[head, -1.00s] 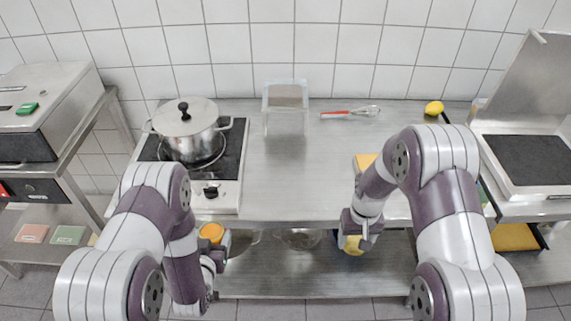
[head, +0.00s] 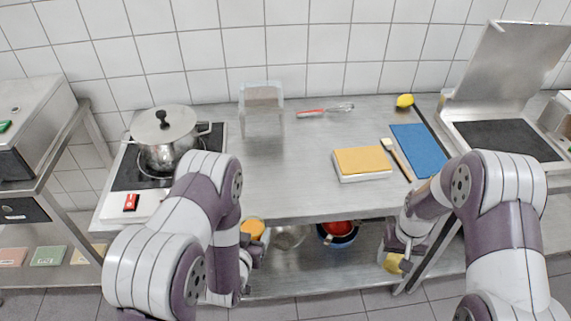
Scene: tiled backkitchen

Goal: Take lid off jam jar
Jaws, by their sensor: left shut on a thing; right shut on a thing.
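The jam jar (head: 252,227), with an orange round top face, is held upright by my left gripper (head: 254,250), low in front of the table's front edge. Part of the jar and the fingers are hidden behind my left arm. My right gripper (head: 397,252) is shut on a yellow round piece that looks like the lid (head: 393,264), near the table's right front leg. The lid and the jar are well apart.
Bowls stand on the lower shelf (head: 290,285).

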